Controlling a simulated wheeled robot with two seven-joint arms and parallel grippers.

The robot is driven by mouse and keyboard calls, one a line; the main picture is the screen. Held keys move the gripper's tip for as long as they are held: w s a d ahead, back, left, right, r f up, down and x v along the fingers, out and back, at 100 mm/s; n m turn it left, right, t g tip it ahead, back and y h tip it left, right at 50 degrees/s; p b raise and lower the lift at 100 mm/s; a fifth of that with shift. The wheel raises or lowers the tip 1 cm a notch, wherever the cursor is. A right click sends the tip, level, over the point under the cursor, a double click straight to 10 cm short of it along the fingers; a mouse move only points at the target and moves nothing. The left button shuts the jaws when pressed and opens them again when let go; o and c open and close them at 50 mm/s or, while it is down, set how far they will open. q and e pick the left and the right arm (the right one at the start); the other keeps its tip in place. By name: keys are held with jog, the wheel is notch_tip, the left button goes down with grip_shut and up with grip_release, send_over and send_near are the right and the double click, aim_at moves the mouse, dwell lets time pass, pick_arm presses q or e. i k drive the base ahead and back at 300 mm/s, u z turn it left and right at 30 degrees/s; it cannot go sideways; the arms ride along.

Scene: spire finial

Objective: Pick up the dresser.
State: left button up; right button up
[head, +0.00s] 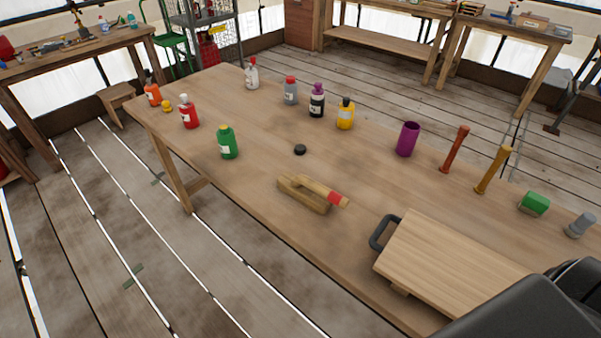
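A wooden tool (322,190) with a red band near its right end lies near the front edge of the long wooden table (265,160). It looks like the dresser, and it rests on or against a wooden block-like piece (302,196); I cannot tell whether the two are one object. Neither of my grippers shows in the head view. A dark rounded part in the lower right corner looks like my own arm, with no fingers visible.
A wooden board or case (455,262) with a black handle (382,231) lies right of the tool. A black puck (300,149) sits behind it. A green bottle (227,142), purple cup (407,139) and several other bottles stand farther back. Table around the tool is clear.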

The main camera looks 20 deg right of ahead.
aim_at(311, 193)
jog(key=u, duration=0.1)
jog(key=k, duration=0.95)
jog(key=z, duration=1.65)
